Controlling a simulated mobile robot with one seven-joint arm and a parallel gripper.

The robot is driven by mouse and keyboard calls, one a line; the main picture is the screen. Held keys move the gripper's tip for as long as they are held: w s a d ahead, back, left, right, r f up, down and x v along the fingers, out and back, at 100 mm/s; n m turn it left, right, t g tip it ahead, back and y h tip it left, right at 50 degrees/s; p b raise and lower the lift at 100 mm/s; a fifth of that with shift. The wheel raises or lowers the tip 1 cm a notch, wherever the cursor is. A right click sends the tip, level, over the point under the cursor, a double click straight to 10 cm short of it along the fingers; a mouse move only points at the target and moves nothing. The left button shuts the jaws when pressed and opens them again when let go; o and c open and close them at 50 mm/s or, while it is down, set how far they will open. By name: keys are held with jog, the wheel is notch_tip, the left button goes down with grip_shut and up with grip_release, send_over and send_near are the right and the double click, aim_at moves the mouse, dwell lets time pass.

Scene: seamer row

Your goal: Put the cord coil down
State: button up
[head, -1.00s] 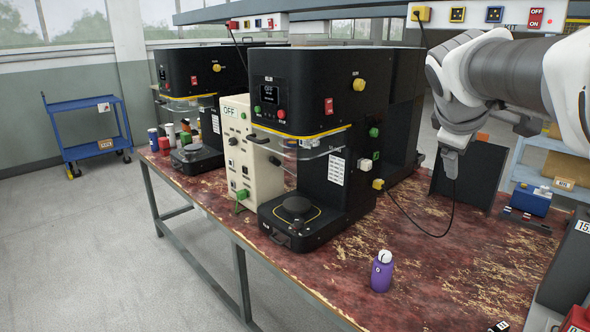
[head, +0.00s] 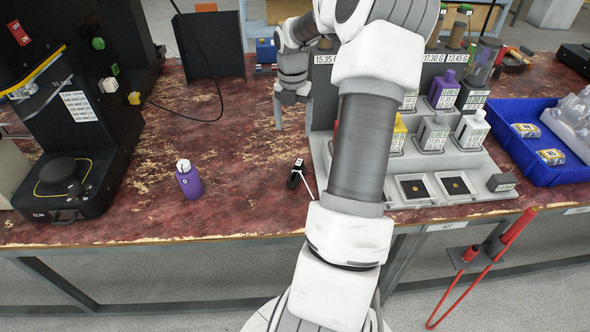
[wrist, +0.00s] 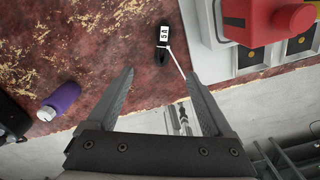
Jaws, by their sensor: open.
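A small black bundle (head: 295,176) with a white tag and a thin white strip lies on the table near its front edge; it looks like the cord coil. In the wrist view the same bundle (wrist: 162,52), tagged "5A", lies just beyond my fingertips, with the strip running toward the right finger. My gripper (head: 279,115) hangs over the table behind the bundle. In the wrist view my gripper (wrist: 160,76) is open, with nothing held between its fingers.
A purple bottle (head: 189,181) stands left of the bundle. A grey stand (head: 470,163) with several labelled bottles is to the right, beside a blue tray (head: 520,125). A black machine (head: 85,150) stands at left. The table between machine and stand is mostly clear.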

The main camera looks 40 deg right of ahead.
jog(key=b, duration=0.3)
send_over(296, 171)
jog(key=f, duration=1.2)
jog(key=shift+w+f, duration=0.3)
jog(key=f, duration=0.1)
jog(key=f+b, duration=0.1)
jog(key=f, duration=0.1)
jog(key=f+b, duration=0.1)
jog(key=f, duration=0.1)
jog(key=shift+s+a+f, duration=0.1)
jog(key=shift+s+a, duration=0.05)
jog(key=shift+s, duration=0.15)
grip_shut()
